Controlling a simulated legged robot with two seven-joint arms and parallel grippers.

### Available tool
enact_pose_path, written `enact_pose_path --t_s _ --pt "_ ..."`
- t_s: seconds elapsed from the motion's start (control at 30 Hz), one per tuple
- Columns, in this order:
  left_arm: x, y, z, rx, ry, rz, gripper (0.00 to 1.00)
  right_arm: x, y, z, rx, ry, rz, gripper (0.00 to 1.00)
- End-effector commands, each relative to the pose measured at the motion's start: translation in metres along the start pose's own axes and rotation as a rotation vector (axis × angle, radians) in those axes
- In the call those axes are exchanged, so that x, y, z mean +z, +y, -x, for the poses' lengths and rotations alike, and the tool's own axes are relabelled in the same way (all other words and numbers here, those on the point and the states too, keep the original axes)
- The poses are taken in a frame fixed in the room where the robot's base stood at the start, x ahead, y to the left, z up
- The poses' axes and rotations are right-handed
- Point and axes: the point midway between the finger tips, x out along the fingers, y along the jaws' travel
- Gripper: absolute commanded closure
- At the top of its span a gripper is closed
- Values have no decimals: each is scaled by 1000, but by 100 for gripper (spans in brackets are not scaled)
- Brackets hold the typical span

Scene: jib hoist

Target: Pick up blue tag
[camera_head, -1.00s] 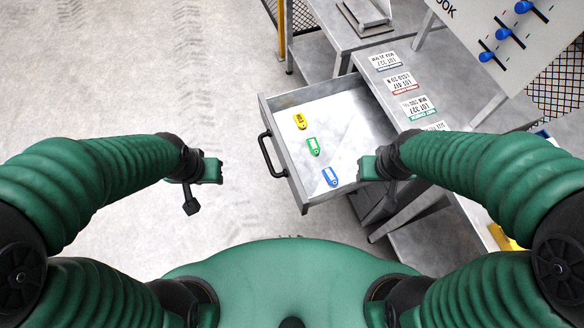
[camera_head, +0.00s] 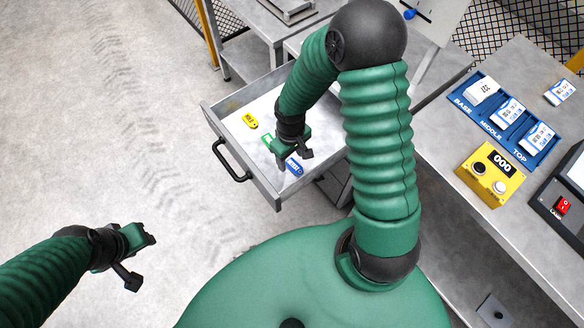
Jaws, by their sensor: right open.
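The blue tag (camera_head: 294,166) lies in the open metal drawer (camera_head: 222,116), near its front right corner. My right gripper (camera_head: 291,156) is over the drawer, open, right above and beside the blue tag and partly covering it. I cannot tell whether it touches the tag. A green tag (camera_head: 267,139) lies just behind the gripper, partly hidden, and a yellow tag (camera_head: 250,121) lies farther left in the drawer. My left gripper (camera_head: 140,257) hangs over the floor at the lower left, away from the drawer; its jaw opening is not clear.
The drawer's black handle (camera_head: 230,164) juts out toward the left. A workbench on the right carries a blue tray (camera_head: 480,112) with labelled slots, a yellow box (camera_head: 489,173) with a counter, and a red switch (camera_head: 562,205). The floor at left is clear.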

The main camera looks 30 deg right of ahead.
Motion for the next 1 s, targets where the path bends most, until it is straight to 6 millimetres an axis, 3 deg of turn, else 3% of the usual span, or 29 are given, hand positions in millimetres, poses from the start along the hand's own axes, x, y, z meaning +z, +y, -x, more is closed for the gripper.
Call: enact_pose_path --t_s 0.1,0.2,0.47,0.9,1.0 --pt "2 0 -7 0 0 -1 64 3 2 -26 -3 -4 -1 44" --pt "2 0 -10 0 0 -1 64 2 1 -40 -1 -3 1 44" --pt "2 0 -9 0 0 -1 64 1 0 -42 1 -1 -1 44" --pt "2 0 -9 0 0 -1 64 1 1 -42 0 -1 -1 100" --pt "2 0 -9 0 0 -1 64 1 1 -42 0 -1 -1 100"
